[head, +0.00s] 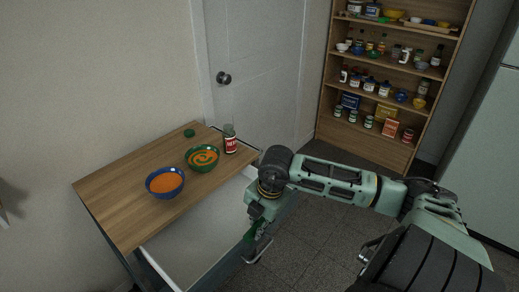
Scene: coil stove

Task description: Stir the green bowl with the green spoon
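The green bowl (203,165) stands on the wooden top of the cabinet, toward its right side, with orange contents showing a dark swirl. My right gripper (258,232) is low in front of the cabinet, by the front of the open drawer and well below and right of the bowl. A dark green piece, which looks like the green spoon (251,234), shows at its fingers; the gripper appears shut on it. The fingers are small and partly hidden by the arm. My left gripper is not in view.
A blue bowl (165,190) with orange contents stands left of the green bowl. A jar with a red label (230,145) and a small green lid (189,133) are near the back. The white drawer (185,245) is pulled out. The front of the wooden top (130,222) is clear.

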